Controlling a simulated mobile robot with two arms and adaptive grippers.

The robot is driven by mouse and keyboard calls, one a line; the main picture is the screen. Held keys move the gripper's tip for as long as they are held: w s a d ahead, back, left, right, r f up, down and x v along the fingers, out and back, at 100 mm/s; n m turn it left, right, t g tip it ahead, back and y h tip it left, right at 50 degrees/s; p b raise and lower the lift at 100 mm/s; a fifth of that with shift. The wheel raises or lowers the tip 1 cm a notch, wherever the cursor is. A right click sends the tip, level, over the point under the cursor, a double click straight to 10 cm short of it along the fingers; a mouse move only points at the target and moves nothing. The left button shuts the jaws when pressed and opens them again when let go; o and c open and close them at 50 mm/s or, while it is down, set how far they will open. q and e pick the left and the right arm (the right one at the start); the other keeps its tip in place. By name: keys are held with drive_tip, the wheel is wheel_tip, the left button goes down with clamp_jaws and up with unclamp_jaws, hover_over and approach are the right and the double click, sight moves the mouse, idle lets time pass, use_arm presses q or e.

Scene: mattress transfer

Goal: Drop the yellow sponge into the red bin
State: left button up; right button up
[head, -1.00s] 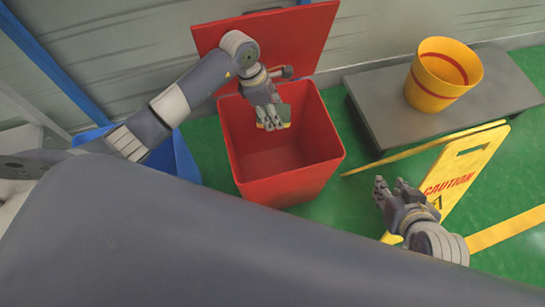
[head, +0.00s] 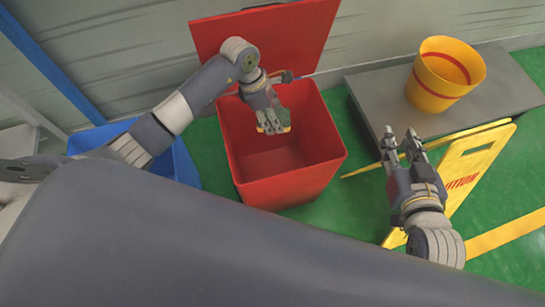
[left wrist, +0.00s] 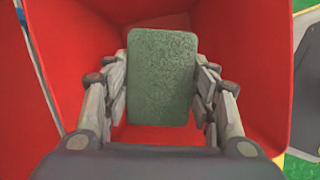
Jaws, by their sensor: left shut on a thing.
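The red bin (head: 290,187) stands open on the green floor, its lid (head: 312,40) tilted back against the wall. My left gripper (head: 271,126) is over the bin's opening, shut on the sponge (head: 284,116). In the left wrist view the sponge (left wrist: 162,78) shows a green face between the two fingers, with the red bin walls (left wrist: 75,60) around it. In the head view only a small part of the sponge shows, with some yellow; the fingers hide the rest. My right gripper (head: 402,140) is open and empty, right of the bin, above the floor.
A blue bin (head: 183,165) stands left of the red bin, partly hidden by my left arm. A yellow caution sign (head: 470,175) is at the right, by my right gripper. A yellow bucket (head: 437,85) with a red band stands on a grey platform (head: 385,105).

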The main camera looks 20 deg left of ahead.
use_arm(q)
drive_tip(key=o, duration=1.3)
drive_tip(key=shift+c, duration=0.2)
drive_tip(key=shift+r, duration=0.1)
drive_tip(key=v, duration=1.1)
drive_tip(key=shift+r, duration=0.4)
drive_tip(key=shift+s+a+f, duration=0.1)
drive_tip(key=shift+s+a, duration=0.05)
